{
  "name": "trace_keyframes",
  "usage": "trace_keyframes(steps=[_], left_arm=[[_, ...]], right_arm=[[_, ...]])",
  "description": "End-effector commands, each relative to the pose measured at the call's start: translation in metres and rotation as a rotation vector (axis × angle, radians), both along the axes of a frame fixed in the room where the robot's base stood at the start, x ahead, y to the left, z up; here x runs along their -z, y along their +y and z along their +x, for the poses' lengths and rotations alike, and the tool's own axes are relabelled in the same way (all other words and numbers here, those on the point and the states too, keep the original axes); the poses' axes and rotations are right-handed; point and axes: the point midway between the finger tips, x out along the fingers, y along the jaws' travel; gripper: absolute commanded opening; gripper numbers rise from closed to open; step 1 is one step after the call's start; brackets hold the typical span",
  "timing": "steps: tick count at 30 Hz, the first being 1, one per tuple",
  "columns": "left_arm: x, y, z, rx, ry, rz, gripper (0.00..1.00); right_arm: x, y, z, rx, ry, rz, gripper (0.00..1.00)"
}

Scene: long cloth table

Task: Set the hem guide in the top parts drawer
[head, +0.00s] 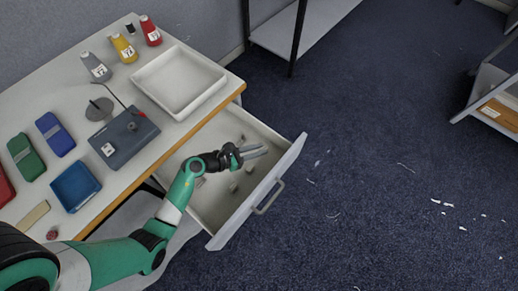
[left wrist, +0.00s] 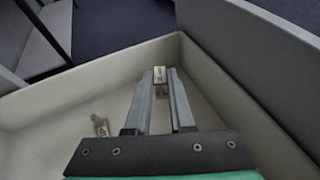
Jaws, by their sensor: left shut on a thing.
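The top parts drawer (head: 288,158) is pulled open from the table's front edge. My left gripper (head: 262,153) reaches over the open drawer, toward its front corner. In the left wrist view my left gripper (left wrist: 158,88) is shut on the hem guide (left wrist: 159,75), a small metallic piece held between its fingertips. The hem guide is too small to make out in the head view. Pale drawer walls (left wrist: 85,85) surround the fingers in the wrist view. I cannot tell whether the piece touches the drawer floor. My right gripper is not in view.
Several small parts lie in the drawer, one a metal piece (left wrist: 100,126) left of the fingers. On the table are a white tray (head: 146,82), thread cones (head: 124,48), a grey box (head: 124,137) and a blue tray (head: 76,186). The drawer handle (head: 268,198) sticks out in front.

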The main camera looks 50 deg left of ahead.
Motion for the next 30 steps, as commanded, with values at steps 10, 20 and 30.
trace_keyframes(steps=[10, 20, 30], left_arm=[[0.041, 0.001, 0.008, 0.001, 0.0, 0.0, 0.0], [0.042, 0.001, 0.007, 0.0, 0.0, 0.0, 0.25], [0.042, 0.001, 0.007, 0.0, 0.0, 0.0, 0.51]], right_arm=[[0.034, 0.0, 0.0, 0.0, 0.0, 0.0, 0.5], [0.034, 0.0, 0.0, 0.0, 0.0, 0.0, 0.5], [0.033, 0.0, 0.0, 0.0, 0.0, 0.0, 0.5]])
